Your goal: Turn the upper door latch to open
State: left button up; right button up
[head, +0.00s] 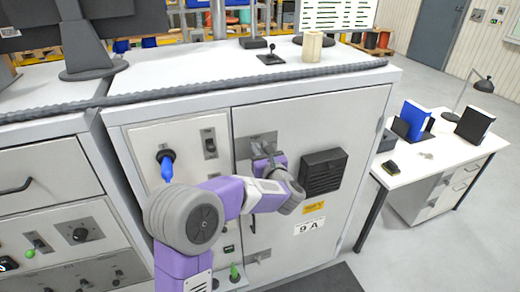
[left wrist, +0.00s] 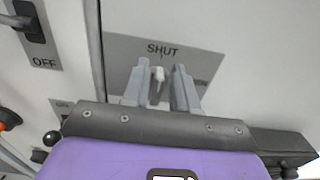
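The upper door latch plate (head: 262,141) is grey and sits on the upper left of the cabinet door (head: 350,120). In the left wrist view the plate reads SHUT, and the pale latch handle (left wrist: 158,80) points down from below that word. My left gripper (head: 262,160) is at the latch. In the left wrist view its two fingers (left wrist: 160,92) stand apart, one on each side of the handle. There seems to be a gap on the right of the handle; contact on the left is unclear. Much of the handle is hidden by my gripper in the head view. My right gripper is not in view.
A black vent (head: 323,171) is on the door right of my gripper. A lower latch (head: 258,257) is near the door's bottom left. Left of the door are a switch marked OFF (left wrist: 38,25) and a blue handle (head: 167,168). A white desk (head: 440,150) stands at right.

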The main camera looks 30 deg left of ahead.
pick_arm(q)
grip_shut()
jog(key=shift+w+d+f+m+b, duration=0.1)
jog(key=shift+w+m+b, duration=0.05)
jog(key=shift+m+b, duration=0.75)
jog(key=shift+w+d+f+m+b, duration=0.1)
jog(key=shift+m+b, duration=0.75)
jog(key=shift+m, duration=0.05)
jog(key=m+b, duration=0.1)
jog(key=m, duration=0.2)
jog(key=shift+w+d+m+b, duration=0.2)
jog(key=shift+m+b, duration=0.1)
jog(key=shift+b, duration=0.05)
jog(key=m, duration=0.3)
jog(key=f+m, duration=0.1)
jog(key=m, duration=0.6)
jog(key=shift+w+d+f+m+p, duration=0.25)
jog(key=shift+w+m+p, duration=0.05)
jog(key=shift+m+p, duration=0.1)
